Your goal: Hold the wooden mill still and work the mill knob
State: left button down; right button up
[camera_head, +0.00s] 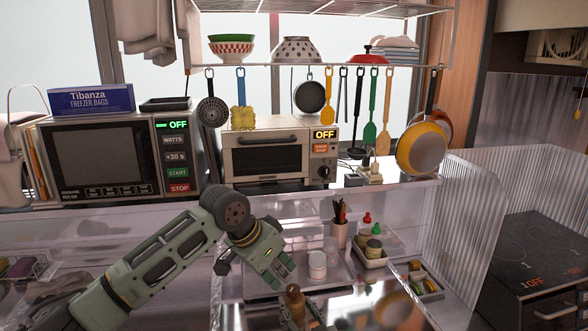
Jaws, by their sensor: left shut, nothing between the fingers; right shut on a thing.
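The wooden mill (294,301) stands upright at the bottom centre, brown with a rounded knob (293,289) on top. My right gripper (300,319) is low in the picture, shut on the mill's body; its fingers are partly cut off by the bottom edge. My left gripper (283,276) comes in from the left on its green arm, just above and left of the knob. It is shut with nothing between its fingers and appears apart from the knob. The mill's lower part is hidden.
A small box of packets (425,284) lies right. Microwave (110,155) and toaster oven (265,157) stand behind.

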pick_arm(q)
jog(key=shift+d+f, duration=0.15)
jog(key=shift+f, duration=3)
jog(key=shift+w+d, duration=0.15)
jog(key=shift+w, duration=0.25)
jog(key=shift+w+a, duration=0.1)
jog(key=shift+a, duration=0.1)
jog(key=shift+w+a, duration=0.55)
jog(key=shift+w, duration=0.05)
jog(key=shift+a+f, duration=0.1)
jog(key=shift+a, duration=0.05)
jog(key=shift+a, duration=0.2)
notch_tip(320, 180, up, 6)
jog(key=shift+s+a, duration=0.1)
